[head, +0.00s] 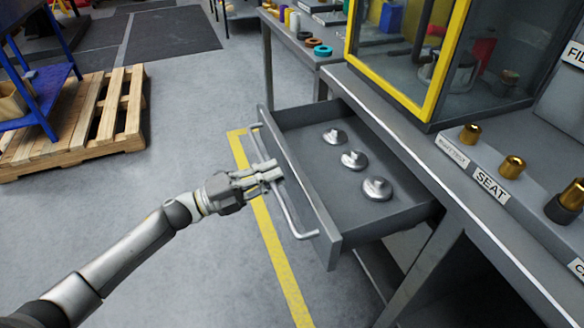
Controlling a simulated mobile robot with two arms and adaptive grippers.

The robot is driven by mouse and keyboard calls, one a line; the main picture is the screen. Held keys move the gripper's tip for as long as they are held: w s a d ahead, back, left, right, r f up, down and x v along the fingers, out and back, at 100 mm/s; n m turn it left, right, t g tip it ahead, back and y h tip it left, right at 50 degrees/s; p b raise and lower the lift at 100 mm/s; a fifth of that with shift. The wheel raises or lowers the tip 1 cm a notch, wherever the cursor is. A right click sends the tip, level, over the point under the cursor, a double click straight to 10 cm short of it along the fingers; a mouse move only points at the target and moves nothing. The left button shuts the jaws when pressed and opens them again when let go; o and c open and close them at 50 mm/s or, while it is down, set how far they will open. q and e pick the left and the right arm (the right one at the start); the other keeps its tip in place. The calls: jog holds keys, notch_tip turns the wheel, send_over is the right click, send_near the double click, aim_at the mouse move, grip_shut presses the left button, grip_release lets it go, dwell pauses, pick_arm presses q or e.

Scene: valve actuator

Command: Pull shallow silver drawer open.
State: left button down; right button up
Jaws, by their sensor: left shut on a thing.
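The shallow silver drawer (328,200) stands pulled out from under the workbench, and its inside shows. Three silver metal parts lie in it in a row. A long bar handle (290,212) runs along its front. My left gripper (270,174) comes in from the left and is shut on the handle near its middle. The fingers hide the part of the bar between them. My right gripper is not in view.
The grey workbench (400,130) carries a yellow-framed glass cabinet (440,75) and a labelled rack with brass parts (512,167). A wooden pallet (95,125) and blue cart (40,85) stand at the left. The floor before the drawer is clear.

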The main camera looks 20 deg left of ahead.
pick_arm(q)
jog(key=v, duration=0.3)
jog(key=shift+s+a+r, duration=0.25)
jog(key=shift+s+a, duration=0.05)
jog(key=shift+a, duration=0.05)
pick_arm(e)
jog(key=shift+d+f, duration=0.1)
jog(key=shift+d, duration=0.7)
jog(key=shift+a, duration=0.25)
pick_arm(q)
jog(key=c, duration=1.5)
grip_release()
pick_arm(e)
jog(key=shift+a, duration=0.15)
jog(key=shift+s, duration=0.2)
pick_arm(q)
jog(key=v, duration=1.2)
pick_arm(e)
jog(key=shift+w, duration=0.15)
